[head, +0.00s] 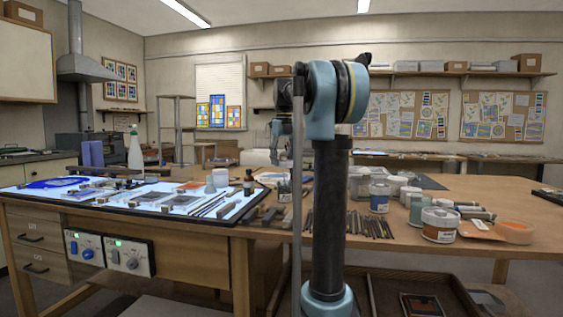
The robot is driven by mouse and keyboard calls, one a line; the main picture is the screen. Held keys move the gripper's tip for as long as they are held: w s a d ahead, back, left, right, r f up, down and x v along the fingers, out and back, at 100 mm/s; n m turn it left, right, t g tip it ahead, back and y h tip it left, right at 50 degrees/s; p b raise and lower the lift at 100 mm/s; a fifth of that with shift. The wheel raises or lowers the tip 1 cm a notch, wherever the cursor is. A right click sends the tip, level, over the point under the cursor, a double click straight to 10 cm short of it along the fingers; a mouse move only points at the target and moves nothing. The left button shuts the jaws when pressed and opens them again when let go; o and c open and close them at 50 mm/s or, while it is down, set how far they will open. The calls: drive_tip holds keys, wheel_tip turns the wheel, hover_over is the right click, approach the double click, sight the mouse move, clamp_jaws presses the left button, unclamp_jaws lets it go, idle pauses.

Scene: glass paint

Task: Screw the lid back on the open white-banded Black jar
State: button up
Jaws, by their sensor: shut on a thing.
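My arm stands upright in the middle of the head view and bends away from me at its elbow. My gripper (283,163) is small and far off, just left of the arm's column and partly hidden by a grey rod. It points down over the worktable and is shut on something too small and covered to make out. A small jar (284,189) with a pale label stands just below it, partly hidden. I cannot tell whether this is the white-banded Black jar, whether it is open, or where its lid is.
A lit light panel (120,196) with glass pieces and tools covers the left. Right of the column stand a blue-labelled jar (379,197), a brown-labelled jar (439,225) and other pots. The right tabletop (500,190) has free room.

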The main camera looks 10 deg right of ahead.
drive_tip(key=n, duration=0.5)
drive_tip(key=shift+s+f, duration=0.15)
drive_tip(key=shift+f, duration=0.05)
drive_tip(key=n, duration=0.6)
drive_tip(key=shift+s+f, duration=0.15)
drive_tip(key=shift+f, duration=0.15)
drive_tip(key=n, duration=0.4)
drive_tip(key=shift+s+a+f+n, duration=0.1)
drive_tip(key=shift+f+n, duration=0.1)
drive_tip(key=shift+n, duration=0.2)
drive_tip(key=n, duration=0.5)
drive_tip(key=shift+s+a+f+n, duration=0.1)
drive_tip(key=shift+s+f+n, duration=0.05)
drive_tip(key=shift+f+n, duration=0.15)
drive_tip(key=shift+f, duration=1.55)
drive_tip(key=shift+s+f, duration=0.1)
drive_tip(key=shift+f, duration=0.75)
idle(0.7)
drive_tip(key=m, duration=0.5)
idle(0.5)
